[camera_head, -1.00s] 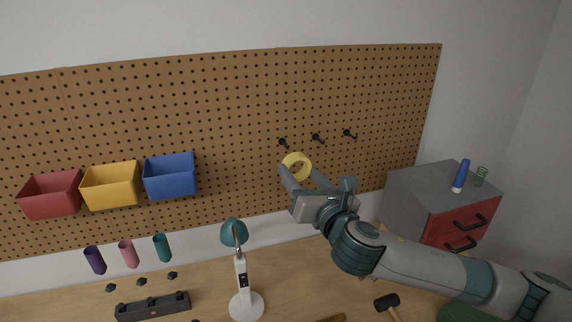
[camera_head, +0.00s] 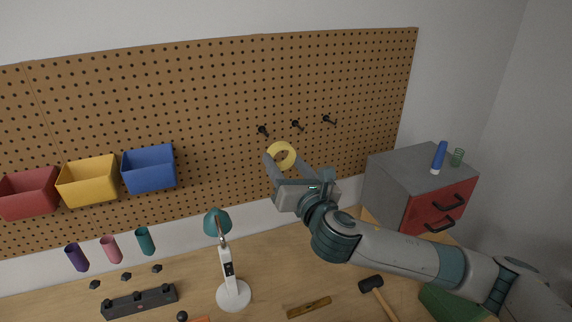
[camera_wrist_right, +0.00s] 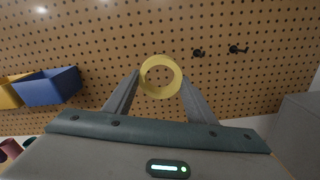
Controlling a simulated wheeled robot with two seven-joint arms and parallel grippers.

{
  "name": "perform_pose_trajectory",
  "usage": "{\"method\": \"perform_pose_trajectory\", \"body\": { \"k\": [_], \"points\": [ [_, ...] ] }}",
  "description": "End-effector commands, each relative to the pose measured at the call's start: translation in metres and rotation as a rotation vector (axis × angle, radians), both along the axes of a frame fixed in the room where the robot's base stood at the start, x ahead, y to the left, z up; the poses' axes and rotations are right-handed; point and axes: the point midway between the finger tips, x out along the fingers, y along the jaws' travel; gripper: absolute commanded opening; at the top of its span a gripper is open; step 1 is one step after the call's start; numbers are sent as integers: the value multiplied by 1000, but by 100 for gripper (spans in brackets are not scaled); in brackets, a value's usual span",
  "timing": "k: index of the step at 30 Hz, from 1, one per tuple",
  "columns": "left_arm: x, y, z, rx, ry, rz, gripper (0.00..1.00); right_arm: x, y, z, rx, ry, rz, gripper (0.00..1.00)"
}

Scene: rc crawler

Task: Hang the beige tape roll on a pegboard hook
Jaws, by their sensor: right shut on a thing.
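The beige tape roll (camera_head: 281,146) is a yellowish ring held at the fingertips of my right gripper (camera_head: 282,164), in front of the pegboard (camera_head: 220,100). In the right wrist view the tape roll (camera_wrist_right: 144,76) stands between the two fingers, its hole facing the camera and the board behind. Three black hooks are on the board: a left hook (camera_head: 263,130), a middle hook (camera_head: 297,125) and a right hook (camera_head: 329,119). The roll is just below and slightly right of the left hook in the head view. Two hooks show in the right wrist view. My left gripper is not in view.
Red (camera_head: 28,194), yellow (camera_head: 88,182) and blue (camera_head: 149,169) bins hang on the board at left. A desk lamp (camera_head: 229,270), a hammer (camera_head: 371,284) and a black block (camera_head: 140,302) are on the bench. A grey cabinet (camera_head: 400,170) with red drawers stands at right.

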Motion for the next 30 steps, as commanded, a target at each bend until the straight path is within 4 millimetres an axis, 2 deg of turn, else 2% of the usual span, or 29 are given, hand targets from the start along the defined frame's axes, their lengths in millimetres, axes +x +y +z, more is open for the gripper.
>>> {"method": "perform_pose_trajectory", "body": {
  "k": [30],
  "points": [
    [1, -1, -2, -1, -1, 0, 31, 55, 18, 0, 1, 0, -1, 29]
  ]
}}
